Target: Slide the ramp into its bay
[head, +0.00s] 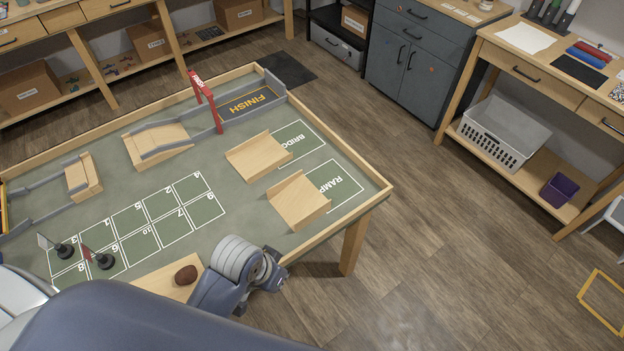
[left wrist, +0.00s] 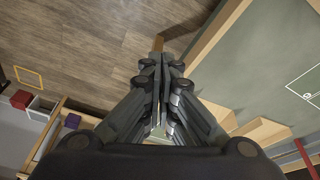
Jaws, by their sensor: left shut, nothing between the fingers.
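The ramp (head: 300,203), a light wooden wedge, lies on the green tabletop near the table's near right corner. Its bay is the white-outlined area marked RAMP (head: 343,179), just to the right of it. The ramp stands mostly outside the outline and hides its left end from the head camera. My left gripper (head: 274,271) is at the table's near edge, below and left of the ramp in the head view, apart from it. In the left wrist view its fingers (left wrist: 163,68) are together and empty, with floor behind the tips. My right gripper is not in view.
A wooden bridge piece (head: 257,156) sits beside the BRIDGE bay (head: 300,139), beyond the ramp. A raised wooden rim (head: 345,212) borders the table. A brown lump (head: 186,274) lies on a board at the front.

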